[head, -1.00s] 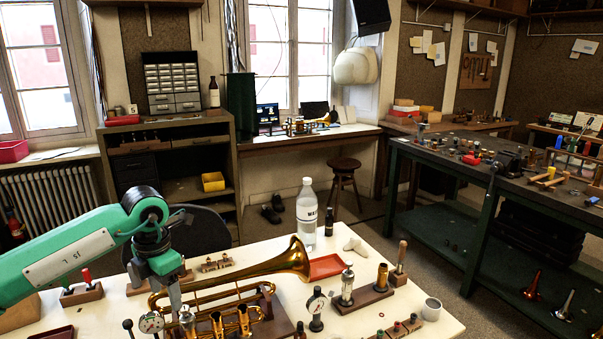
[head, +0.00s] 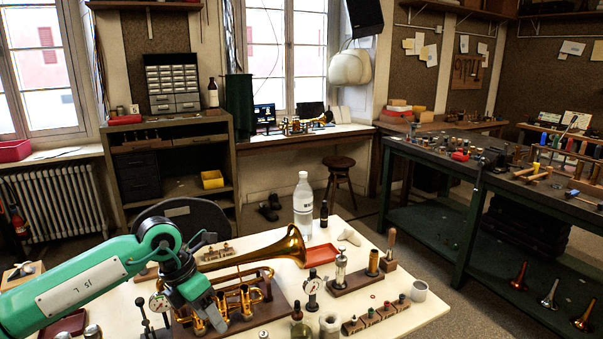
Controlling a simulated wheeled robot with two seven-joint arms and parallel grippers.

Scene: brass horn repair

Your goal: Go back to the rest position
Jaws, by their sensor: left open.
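My left arm, green with a black wrist joint, comes in from the left. Its gripper (head: 212,317) is open and points down over the valve section of a brass trumpet (head: 240,264). I cannot tell whether the fingers touch the trumpet; they hide part of its valves. The trumpet lies on a brown wooden board (head: 268,310) on the pale worktable (head: 390,314), its bell to the right. My right gripper is not in view.
A dark stool (head: 339,165) and green workbench (head: 432,158) stand beyond. Floor shows right of the table.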

